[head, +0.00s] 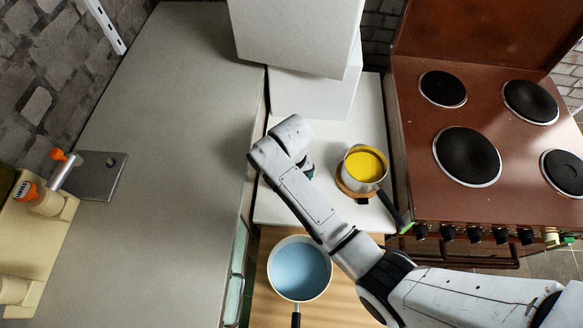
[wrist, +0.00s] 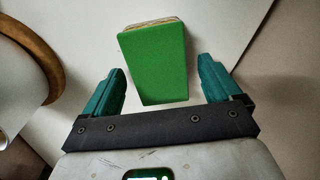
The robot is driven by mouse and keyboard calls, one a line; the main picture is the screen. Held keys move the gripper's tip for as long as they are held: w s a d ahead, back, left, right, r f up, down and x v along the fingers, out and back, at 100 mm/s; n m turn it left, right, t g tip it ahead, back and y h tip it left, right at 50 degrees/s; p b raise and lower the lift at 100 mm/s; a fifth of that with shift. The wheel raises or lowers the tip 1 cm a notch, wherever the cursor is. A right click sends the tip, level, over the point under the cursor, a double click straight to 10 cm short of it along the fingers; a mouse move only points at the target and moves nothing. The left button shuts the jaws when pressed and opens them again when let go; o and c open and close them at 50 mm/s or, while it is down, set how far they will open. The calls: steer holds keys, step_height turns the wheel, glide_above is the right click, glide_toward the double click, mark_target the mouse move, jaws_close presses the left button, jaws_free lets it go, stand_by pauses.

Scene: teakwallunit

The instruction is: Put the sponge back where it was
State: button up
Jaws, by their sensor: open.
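The sponge (wrist: 157,62) is a green block with a tan layer along its far edge. In the wrist view it is over the white surface, between and partly beyond my fingertips. My gripper (wrist: 162,70) is open, with one teal finger on each side of the sponge and a visible gap on both sides. Whether the sponge rests flat on the surface is hard to tell. In the head view my arm hides the sponge, and only a bit of teal of my gripper (head: 308,170) shows over the white counter (head: 285,212).
A pot with yellow contents (head: 364,166) stands on a round wooden trivet (head: 345,185) close right of my gripper. A blue-filled pan (head: 299,270) is on the wooden surface in front. A brown stove (head: 420,130) stands right; a long grey counter (head: 180,150), largely clear, runs left.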

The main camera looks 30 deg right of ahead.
step_height(320, 180, up, 11)
steer(key=shift+r, duration=0.15)
steer(key=shift+s, duration=0.1)
stand_by(0.7)
